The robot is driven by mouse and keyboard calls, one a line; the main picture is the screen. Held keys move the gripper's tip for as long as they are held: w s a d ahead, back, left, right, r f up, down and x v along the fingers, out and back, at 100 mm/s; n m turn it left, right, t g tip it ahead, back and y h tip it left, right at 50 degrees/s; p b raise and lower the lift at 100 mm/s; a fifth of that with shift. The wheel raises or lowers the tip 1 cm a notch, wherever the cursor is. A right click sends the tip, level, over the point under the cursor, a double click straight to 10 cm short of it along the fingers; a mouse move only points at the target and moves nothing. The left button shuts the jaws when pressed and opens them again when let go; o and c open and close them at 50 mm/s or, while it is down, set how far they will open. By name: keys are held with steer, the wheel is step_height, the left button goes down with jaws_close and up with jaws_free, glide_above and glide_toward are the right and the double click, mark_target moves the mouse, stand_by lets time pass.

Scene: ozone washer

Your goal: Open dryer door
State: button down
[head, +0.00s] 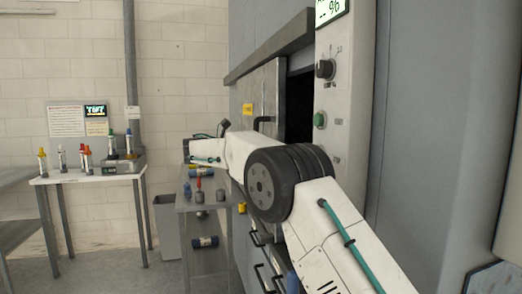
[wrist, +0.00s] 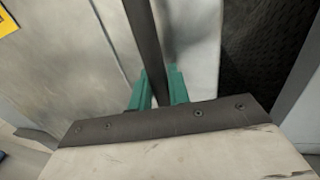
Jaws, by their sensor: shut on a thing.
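The dryer door (head: 258,88) is a grey metal panel with a yellow label, left of the control column in the head view. A dark opening (head: 299,108) shows between its right edge and the column, so it stands at least partly open. In the wrist view the door (wrist: 75,60) fills the left side. My gripper (wrist: 159,88) has its green fingers closed on both sides of a dark upright bar, the door handle (wrist: 146,35). A dark handle (head: 262,121) also shows in the head view, partly behind my arm. My fingertips are hidden there.
The control column (head: 335,135) with a knob and green button stands right of the opening. A grey side table (head: 187,207) with several bottles is beyond my arm. A white table (head: 90,177) stands by the left wall, with a bin (head: 167,229) between.

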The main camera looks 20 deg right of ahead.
steer(key=shift+w, duration=1.95)
steer(key=c, duration=1.4)
jaws_free()
steer(key=shift+a, duration=0.1)
steer(key=a, duration=0.2)
steer(key=s+a, duration=0.1)
steer(key=a, duration=0.4)
steer(key=shift+s+a, duration=0.3)
